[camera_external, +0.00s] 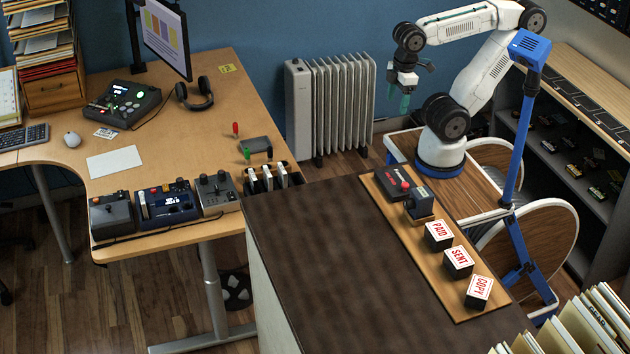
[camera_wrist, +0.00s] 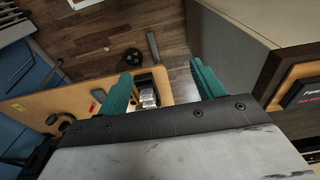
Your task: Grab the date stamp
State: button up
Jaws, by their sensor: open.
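The thing that looks like the date stamp (camera_external: 419,204) is a small dark block-shaped stamp on a wooden base. It stands on the wooden strip (camera_external: 455,302) along the right side of the dark tabletop, in the external view. My gripper (camera_external: 405,104) is open and empty, with green fingers, raised above and behind the strip's far end. The fingers also show in the wrist view (camera_wrist: 162,85), with only the floor and the distant desk seen between them. I cannot make out the date stamp in the wrist view.
A black box with a red part (camera_external: 392,184) sits beside the stamp at the strip's far end. Stamps marked PAID (camera_external: 438,233), SENT (camera_external: 458,261) and COPY (camera_external: 479,291) line up nearer. The dark tabletop (camera_external: 340,255) is clear. Files (camera_external: 585,325) stand at the lower right.

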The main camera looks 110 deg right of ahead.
notch_tip(320, 180, up, 7)
jog(key=w+a+n+t+h, duration=0.55)
jog(key=w+a+n, duration=0.9)
jog(key=n, duration=0.45)
jog(key=n+t+y, duration=0.6)
jog(key=n+t, duration=0.1)
jog(key=n, duration=1)
send_near(415, 204)
jog(key=r, duration=0.2)
jog(key=shift+h, duration=0.25)
jog(key=f, duration=0.1)
jog(key=w+f, duration=0.1)
jog(key=f, duration=0.2)
jog(key=shift+w+d, duration=0.2)
jog(key=shift+d, duration=0.2)
jog(key=shift+w+f, duration=0.2)
jog(key=shift+f, duration=0.05)
jog(key=x, duration=0.7)
jog(key=shift+w, duration=0.2)
jog(key=c, duration=1.2)
